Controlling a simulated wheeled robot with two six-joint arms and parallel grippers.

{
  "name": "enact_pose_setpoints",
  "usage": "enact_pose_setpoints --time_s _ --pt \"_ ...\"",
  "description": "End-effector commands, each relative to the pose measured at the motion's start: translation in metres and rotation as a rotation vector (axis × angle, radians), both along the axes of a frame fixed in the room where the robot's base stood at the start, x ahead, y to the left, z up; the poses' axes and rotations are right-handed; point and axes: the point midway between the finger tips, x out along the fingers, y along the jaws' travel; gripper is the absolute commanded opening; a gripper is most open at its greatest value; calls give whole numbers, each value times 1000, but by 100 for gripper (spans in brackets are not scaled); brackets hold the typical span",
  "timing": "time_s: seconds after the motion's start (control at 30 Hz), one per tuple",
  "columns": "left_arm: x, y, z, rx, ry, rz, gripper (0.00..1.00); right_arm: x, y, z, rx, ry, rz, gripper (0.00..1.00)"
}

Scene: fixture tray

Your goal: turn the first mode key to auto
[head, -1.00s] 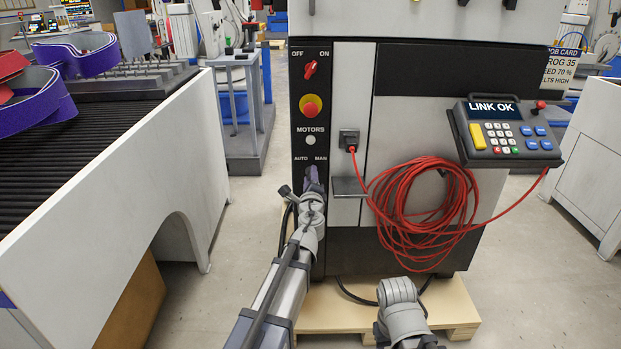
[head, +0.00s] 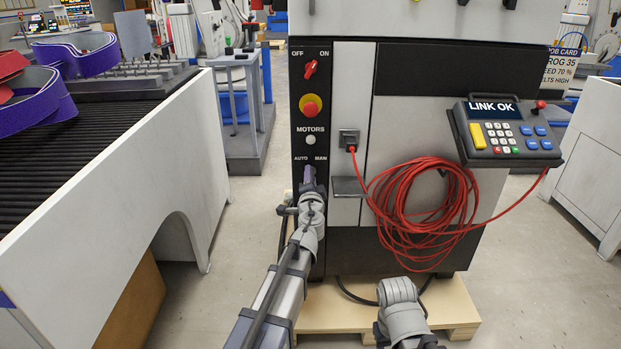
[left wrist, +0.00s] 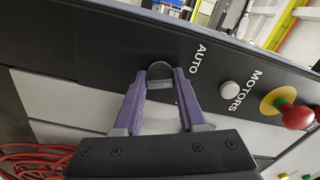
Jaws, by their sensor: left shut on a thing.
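The mode key sits below the AUTO and MAN labels on the cabinet's dark control strip. In the left wrist view the dark, rounded key (left wrist: 159,71) shows between my purple fingertips. My left gripper (head: 309,174) reaches the strip from below and is shut on the key; it also shows in the left wrist view (left wrist: 162,82). In the head view the gripper hides the key, so I cannot tell which label it points to. The AUTO label (left wrist: 197,59) shows beside the fingers in the wrist view.
Above the key are a white motors lamp (head: 311,140), a red stop button on yellow (head: 311,106) and a red OFF/ON switch (head: 311,69). A small grey shelf (head: 348,187) and a coiled red cable (head: 425,210) are to the right. A pendant (head: 507,130) reads LINK OK.

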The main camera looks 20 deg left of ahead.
Motion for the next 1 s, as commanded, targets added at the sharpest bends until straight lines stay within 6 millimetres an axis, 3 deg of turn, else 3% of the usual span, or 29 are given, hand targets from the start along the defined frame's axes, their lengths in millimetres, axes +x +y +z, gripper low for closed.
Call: enact_pose_setpoints --time_s 0.4,0.93,0.97,1.0 --pt "-1 0 -1 -160 -46 0 0 0 0 0 0 0 0 50" --pt "-1 0 -1 -183 -52 0 0 0 0 0 0 0 0 50" --pt "-1 0 -1 -183 -52 0 41 0 0 0 0 0 0 50" --pt "-1 0 -1 -182 -51 0 46 0 0 0 0 0 0 50"
